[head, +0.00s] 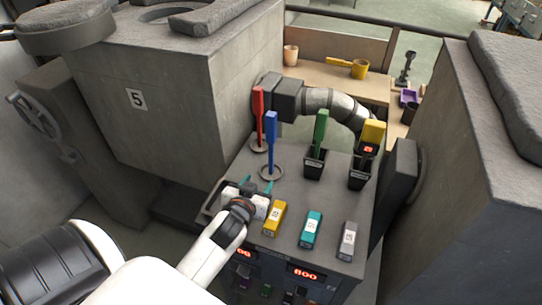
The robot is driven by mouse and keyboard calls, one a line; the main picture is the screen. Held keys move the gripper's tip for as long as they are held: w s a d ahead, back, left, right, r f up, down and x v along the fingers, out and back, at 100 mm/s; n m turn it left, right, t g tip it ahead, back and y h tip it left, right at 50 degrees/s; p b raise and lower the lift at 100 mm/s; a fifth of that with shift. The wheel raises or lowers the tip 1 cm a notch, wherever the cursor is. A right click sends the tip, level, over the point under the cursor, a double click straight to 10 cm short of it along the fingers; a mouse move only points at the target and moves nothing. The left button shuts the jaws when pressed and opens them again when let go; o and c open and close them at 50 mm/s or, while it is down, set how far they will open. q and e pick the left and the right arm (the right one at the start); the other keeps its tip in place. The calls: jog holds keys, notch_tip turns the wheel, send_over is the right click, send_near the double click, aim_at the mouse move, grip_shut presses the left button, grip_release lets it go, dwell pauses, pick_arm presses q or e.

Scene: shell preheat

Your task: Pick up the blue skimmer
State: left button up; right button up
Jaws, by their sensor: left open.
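The blue skimmer (271,136) stands upright, its blue handle on top and its lower end at a grey ring (271,173) on the grey console top. My left gripper (257,184) is just in front of and slightly left of the ring, low over the console. Its two teal-tipped fingers are apart, with nothing seen between them. The skimmer's handle is above and beyond the fingertips, and I cannot tell whether a fingertip touches its lower end. My right gripper is not in view.
A red-handled tool (259,116) stands behind the skimmer. Green (320,134) and yellow (373,132) tools stand in black holders to the right. Labelled yellow (274,218), teal (311,229) and grey (347,240) blocks line the console front. Large grey furnaces (160,105) flank it.

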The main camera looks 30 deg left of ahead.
aim_at(269, 134)
pick_arm(q)
jog(key=w+a+r+t, duration=0.1)
jog(key=w+r, duration=0.1)
jog(key=w, duration=0.1)
jog(key=w+a+r+t+p, duration=0.1)
jog(key=w+r, duration=0.1)
jog(key=w, duration=0.2)
jog(key=w+a+r+t, duration=0.2)
jog(key=w, duration=0.2)
jog(key=shift+a+p, duration=0.1)
jog(key=shift+p, duration=0.2)
jog(key=p+x, duration=0.1)
jog(key=x, duration=0.4)
jog(key=shift+a, duration=0.2)
jog(key=shift+w, duration=0.25)
jog(key=shift+s, duration=0.1)
jog(key=c, duration=1.1)
